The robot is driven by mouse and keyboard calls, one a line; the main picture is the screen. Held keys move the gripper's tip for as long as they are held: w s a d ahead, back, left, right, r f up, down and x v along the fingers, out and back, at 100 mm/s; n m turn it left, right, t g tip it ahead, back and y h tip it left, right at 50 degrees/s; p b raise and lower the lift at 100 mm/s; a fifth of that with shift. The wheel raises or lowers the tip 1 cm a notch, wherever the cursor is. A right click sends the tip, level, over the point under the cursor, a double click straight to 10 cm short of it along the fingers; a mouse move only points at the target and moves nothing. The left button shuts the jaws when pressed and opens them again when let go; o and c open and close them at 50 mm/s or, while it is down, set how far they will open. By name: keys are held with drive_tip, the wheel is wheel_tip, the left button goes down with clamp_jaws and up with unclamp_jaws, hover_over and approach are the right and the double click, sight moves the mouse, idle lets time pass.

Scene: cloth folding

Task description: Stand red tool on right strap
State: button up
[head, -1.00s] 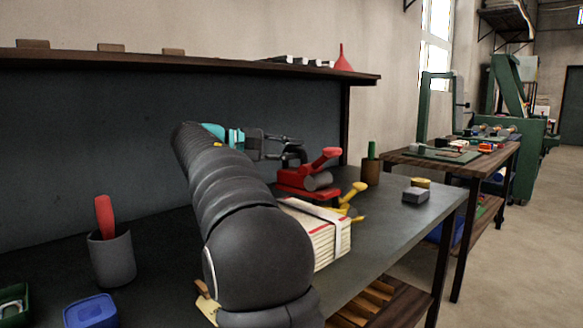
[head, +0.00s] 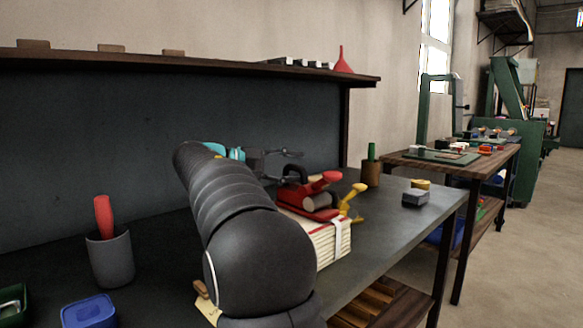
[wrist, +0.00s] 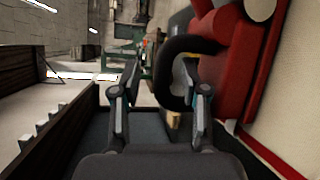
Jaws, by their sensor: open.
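The red tool (head: 322,203) has a black loop handle, a grey drum and a red lever. It appears upright on top of the cream bundle (head: 325,246), near the pale right strap (head: 340,238). The exact fit of its base on the strap cannot be told. My gripper (head: 286,153) is open at the black handle, at the tool's left, fingers spread. In the wrist view the red tool (wrist: 231,55) stands against the bundle (wrist: 303,85), and its handle passes by the open fingers of my gripper (wrist: 158,75). My arm hides the bundle's left part.
A yellow tool (head: 351,200) is close behind the bundle. A brown cup (head: 371,174), a grey block (head: 415,198) and a yellow roll (head: 420,184) stand farther right. A grey cup (head: 111,259) and blue box (head: 89,311) are at left. A shelf (head: 200,62) overhangs the bench.

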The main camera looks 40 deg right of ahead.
drive_tip(key=shift+a, duration=0.1)
drive_tip(key=v, duration=1.2)
drive_tip(key=shift+p, duration=0.4)
